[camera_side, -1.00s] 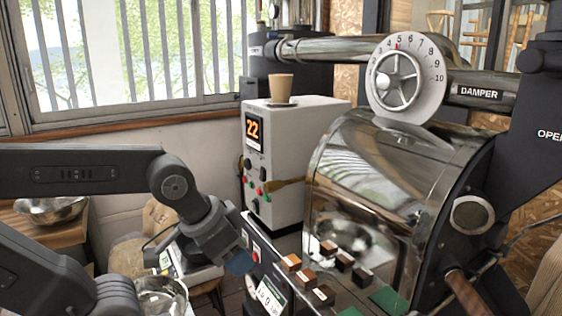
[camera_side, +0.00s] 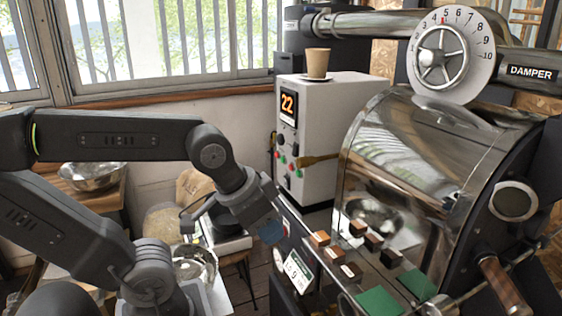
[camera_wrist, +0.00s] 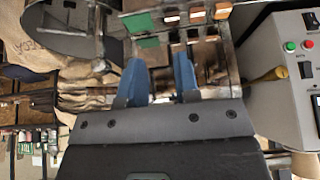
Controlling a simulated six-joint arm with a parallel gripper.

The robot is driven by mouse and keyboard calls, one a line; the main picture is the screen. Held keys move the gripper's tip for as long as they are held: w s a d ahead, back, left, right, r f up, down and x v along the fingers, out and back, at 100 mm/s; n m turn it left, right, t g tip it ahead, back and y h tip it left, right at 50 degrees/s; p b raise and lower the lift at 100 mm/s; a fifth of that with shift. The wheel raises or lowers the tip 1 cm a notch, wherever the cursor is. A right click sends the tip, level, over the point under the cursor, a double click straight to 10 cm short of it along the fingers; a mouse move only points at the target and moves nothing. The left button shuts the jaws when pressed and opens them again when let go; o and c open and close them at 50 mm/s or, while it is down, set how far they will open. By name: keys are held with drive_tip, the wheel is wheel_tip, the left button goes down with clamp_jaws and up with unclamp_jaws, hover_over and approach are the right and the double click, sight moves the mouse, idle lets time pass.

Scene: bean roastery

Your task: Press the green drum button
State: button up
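My gripper (camera_side: 270,232) has blue fingers and hangs low, left of the roaster front and below the white control box (camera_side: 318,130). The wrist view shows my gripper (camera_wrist: 161,78) open, with an empty gap between its fingers. The box face has small green and red buttons (camera_side: 294,160) beneath an orange "22" display. In the wrist view a green button (camera_wrist: 290,46) sits beside a red button (camera_wrist: 308,43) on the box, right of the fingers and apart from them. Their labels are too small to read, so I cannot tell which is the drum's.
A brush-like wooden handle (camera_side: 318,160) sticks out beside the box buttons. A paper cup (camera_side: 317,62) stands on top of the box. The glassy roaster drum (camera_side: 400,160), wooden blocks (camera_side: 319,239) and green squares (camera_side: 379,303) lie right of my gripper. A metal bowl (camera_side: 92,177) is at left.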

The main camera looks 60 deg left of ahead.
clamp_jaws()
idle(1.4)
